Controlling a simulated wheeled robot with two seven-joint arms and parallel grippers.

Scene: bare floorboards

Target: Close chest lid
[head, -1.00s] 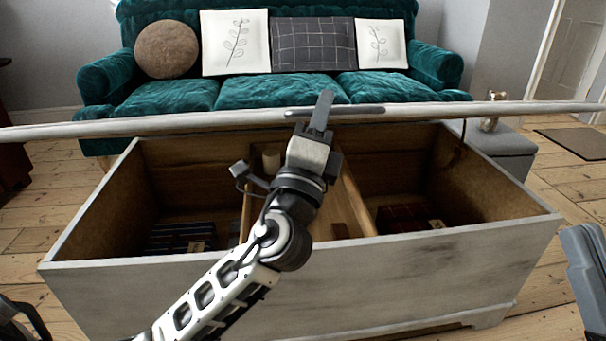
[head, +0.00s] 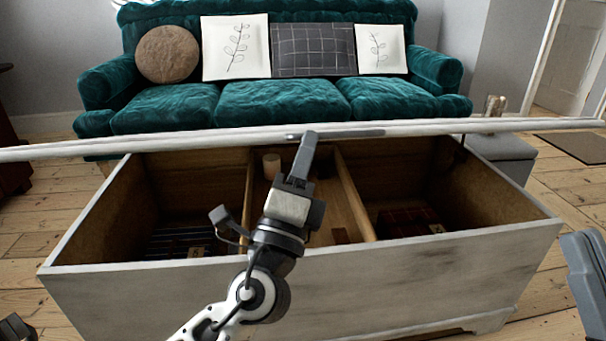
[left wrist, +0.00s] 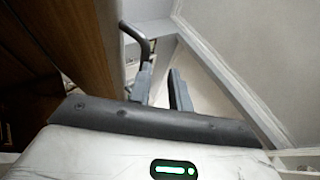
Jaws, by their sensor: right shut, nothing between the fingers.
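The chest (head: 400,275) stands open before me, its whitish front facing me. Its lid (head: 200,143) is raised and shows as a thin pale strip across the head view. A dark bar handle (head: 345,134) is on the lid's edge. My left gripper (head: 308,142) is at the handle's left part; in the left wrist view its two fingers (left wrist: 163,88) are apart, close to the curved handle (left wrist: 137,42). I cannot tell whether they touch it. My right gripper (head: 585,265) is shut and empty at the right edge, beside the chest.
A teal sofa (head: 285,100) stands behind. A grey box-like seat (head: 505,155) is behind right.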

